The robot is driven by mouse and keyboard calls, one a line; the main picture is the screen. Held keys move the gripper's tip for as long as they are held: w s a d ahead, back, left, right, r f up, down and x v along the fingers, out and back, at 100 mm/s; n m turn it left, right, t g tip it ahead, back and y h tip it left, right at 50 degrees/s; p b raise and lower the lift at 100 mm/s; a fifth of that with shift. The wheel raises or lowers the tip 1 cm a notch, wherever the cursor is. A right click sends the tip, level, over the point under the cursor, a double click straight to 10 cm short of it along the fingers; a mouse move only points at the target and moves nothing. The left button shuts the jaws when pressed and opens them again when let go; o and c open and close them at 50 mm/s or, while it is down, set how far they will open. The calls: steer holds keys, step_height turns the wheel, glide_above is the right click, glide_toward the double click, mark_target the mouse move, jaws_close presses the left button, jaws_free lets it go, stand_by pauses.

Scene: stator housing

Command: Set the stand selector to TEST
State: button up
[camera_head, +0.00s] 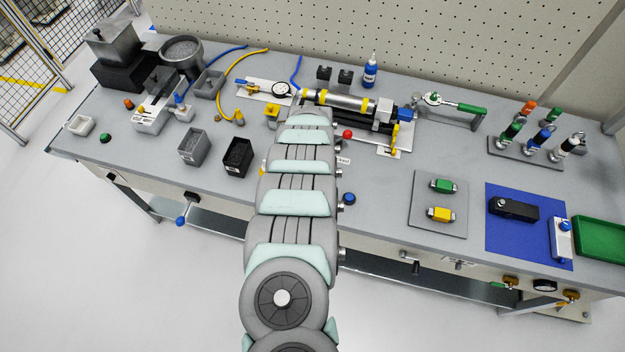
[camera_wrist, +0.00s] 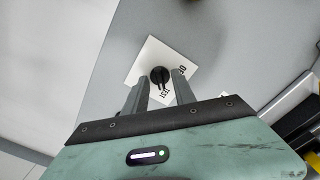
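The stand selector is a round black knob (camera_wrist: 160,75) on a white label plate (camera_wrist: 148,57) in the wrist view. Printed words lie at the plate's lower and right edges; the lower one looks like TEST, the right one is cut off by a finger. A dark bar on the knob points roughly toward the lower word. My gripper (camera_wrist: 160,82) is open, with one finger on each side of the knob; I cannot tell whether they touch it. In the head view my arm hides the gripper and the knob.
A red knob (camera_head: 348,134) and a blue button (camera_head: 348,198) sit just right of my arm in the head view. A cylinder assembly (camera_head: 340,101) lies behind it.

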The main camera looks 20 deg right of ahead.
step_height(320, 180, up, 11)
stand_by(0.8)
stand_by(0.6)
